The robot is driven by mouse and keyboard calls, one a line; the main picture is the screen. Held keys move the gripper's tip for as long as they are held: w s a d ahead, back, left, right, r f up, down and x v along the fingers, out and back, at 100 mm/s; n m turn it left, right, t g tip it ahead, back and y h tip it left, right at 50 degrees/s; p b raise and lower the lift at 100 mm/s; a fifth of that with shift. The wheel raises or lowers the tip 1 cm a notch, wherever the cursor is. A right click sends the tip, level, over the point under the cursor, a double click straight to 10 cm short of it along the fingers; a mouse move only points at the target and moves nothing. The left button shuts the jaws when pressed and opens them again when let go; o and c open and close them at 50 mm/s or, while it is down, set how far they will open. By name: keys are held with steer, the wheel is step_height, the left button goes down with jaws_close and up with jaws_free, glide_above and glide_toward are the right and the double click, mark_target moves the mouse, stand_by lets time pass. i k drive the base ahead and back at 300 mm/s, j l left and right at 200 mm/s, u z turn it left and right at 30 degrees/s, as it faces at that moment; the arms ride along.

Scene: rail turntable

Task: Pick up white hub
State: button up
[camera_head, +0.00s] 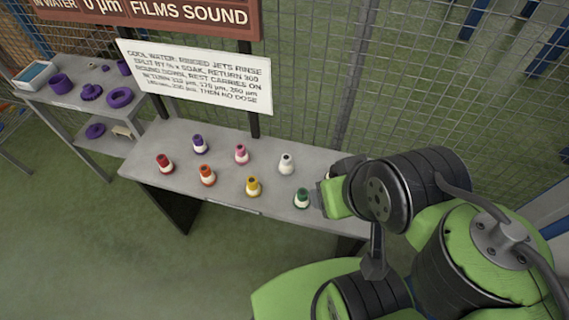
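A small white hub (286,164), cone-like with a narrower top, stands upright on the grey table towards its back right. My gripper (324,190) is at the right end of the table, to the right of the white hub and apart from it. It is seen small and partly covered by my own arm, so I cannot tell whether its fingers are open or shut. Nothing is seen to hold the white hub.
Similar pieces share the grey table (150,171): green (302,198) close to my gripper, yellow (253,187), pink (241,154), orange (207,175), purple (200,144) and red (165,163). A sign (200,78) and wire fence stand behind. A shelf (75,100) with purple parts stands left.

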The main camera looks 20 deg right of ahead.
mark_target(286, 167)
steer(key=i+j+z, duration=0.1)
steer(key=j, duration=0.3)
steer(key=i+j+z, duration=0.15)
steer(key=j, duration=0.25)
steer(key=i+j+z, duration=0.1)
steer(key=j, duration=0.3)
steer(key=i+j+z, duration=0.1)
steer(key=i+j, duration=0.15)
steer(key=j, duration=0.2)
